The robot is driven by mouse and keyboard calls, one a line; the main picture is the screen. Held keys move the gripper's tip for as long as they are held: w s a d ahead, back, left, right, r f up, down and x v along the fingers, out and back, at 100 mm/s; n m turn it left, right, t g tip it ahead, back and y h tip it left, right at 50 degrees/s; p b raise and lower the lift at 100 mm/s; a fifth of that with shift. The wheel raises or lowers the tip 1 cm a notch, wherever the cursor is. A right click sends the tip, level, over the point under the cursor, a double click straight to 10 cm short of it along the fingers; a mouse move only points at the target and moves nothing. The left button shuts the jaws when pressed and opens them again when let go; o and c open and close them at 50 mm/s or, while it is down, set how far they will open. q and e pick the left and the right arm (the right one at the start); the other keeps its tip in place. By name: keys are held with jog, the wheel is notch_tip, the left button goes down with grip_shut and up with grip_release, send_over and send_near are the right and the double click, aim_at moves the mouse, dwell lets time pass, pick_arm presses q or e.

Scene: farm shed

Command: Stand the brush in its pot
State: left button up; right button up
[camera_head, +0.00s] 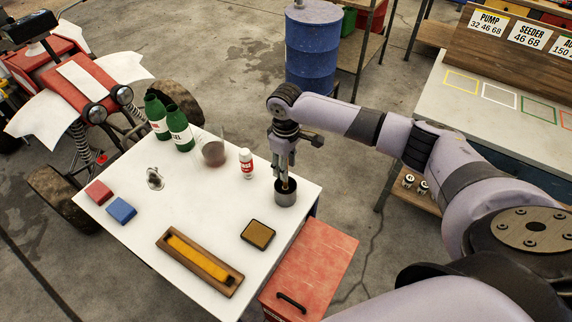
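A short round grey metal pot (286,197) stands upright near the right edge of the white table. My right gripper (284,177) points down directly over the pot, with its fingertips close to the rim. A thin tan-brown piece of the brush (288,184) shows between the fingers, and its lower end goes down inside the pot. The fingers look closed around it. Most of the brush is hidden by the gripper and the pot wall. My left gripper is not in view.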

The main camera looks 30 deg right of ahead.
notch_tip(320, 180, up, 12)
jog(key=shift+f, duration=0.1)
dwell(1.1)
